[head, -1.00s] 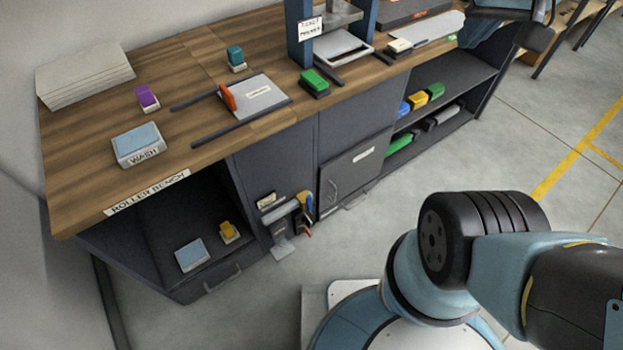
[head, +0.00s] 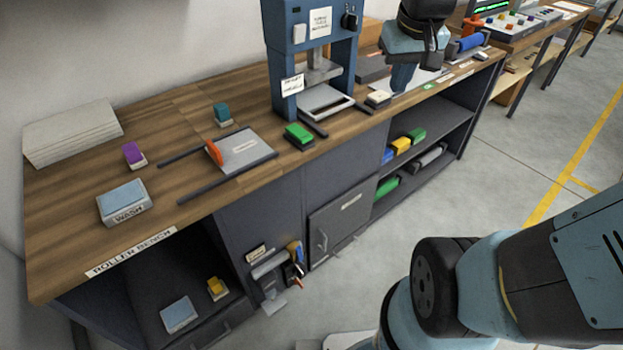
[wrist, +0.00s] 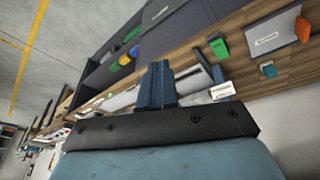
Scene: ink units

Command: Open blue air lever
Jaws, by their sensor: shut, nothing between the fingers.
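My gripper (head: 403,78) hangs over the roller bench near the press in the head view, pointing down. Its blue fingers (wrist: 158,85) are together and empty in the wrist view. I cannot make out for sure which part is the blue air lever. A small blue handle (head: 292,247) shows among yellow and orange ones at a bracket on the bench front, far below and left of my gripper. A blue cylinder-shaped thing (head: 469,43) lies on the bench's far right end, to the right of my gripper.
A blue press (head: 283,45) stands on the wooden bench (head: 200,100), left of my gripper. Ink blocks, a wash tray (head: 124,202) and a plate with an orange handle (head: 240,150) lie leftward. Shelves below hold coloured blocks.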

